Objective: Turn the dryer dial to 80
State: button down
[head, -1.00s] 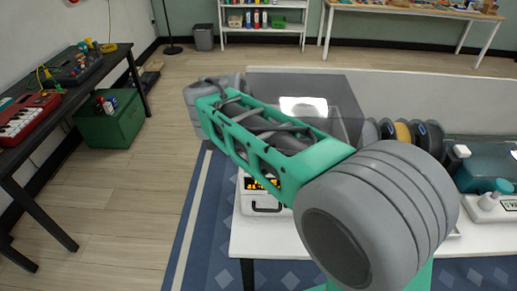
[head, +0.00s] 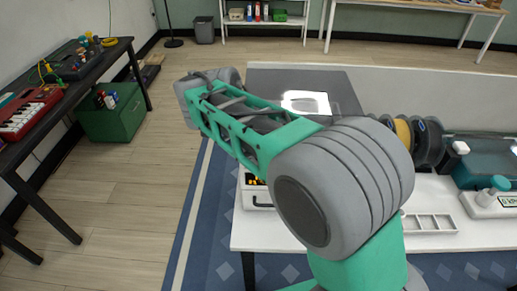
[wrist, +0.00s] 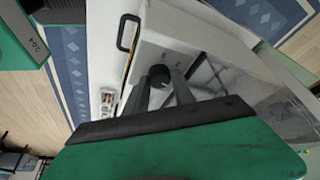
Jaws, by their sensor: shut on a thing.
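The dryer shows in the wrist view as a white box (wrist: 172,32) with a dark handle (wrist: 128,32). Its round black dial (wrist: 159,72) sits on the white front face. My gripper (wrist: 161,88) has one dark finger on each side of the dial and is shut on it. I cannot read the dial's markings or its setting. In the head view my arm covers most of the dryer; its white front corner (head: 256,196) shows under the arm. The gripper and the dial are hidden in that view.
The dryer stands on a white table (head: 268,236). To its right are several dark spools (head: 430,143), a compartment tray (head: 430,224) and a teal machine (head: 478,168). At the far left a dark bench (head: 93,76) holds a red keyboard (head: 30,112).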

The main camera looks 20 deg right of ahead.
jog(key=c, duration=1.1)
grip_release()
jog(key=p+v, duration=0.2)
jog(key=v, duration=0.5)
jog(key=shift+a+r+p, duration=0.2)
jog(key=shift+r+p, duration=0.15)
jog(key=shift+d, duration=0.1)
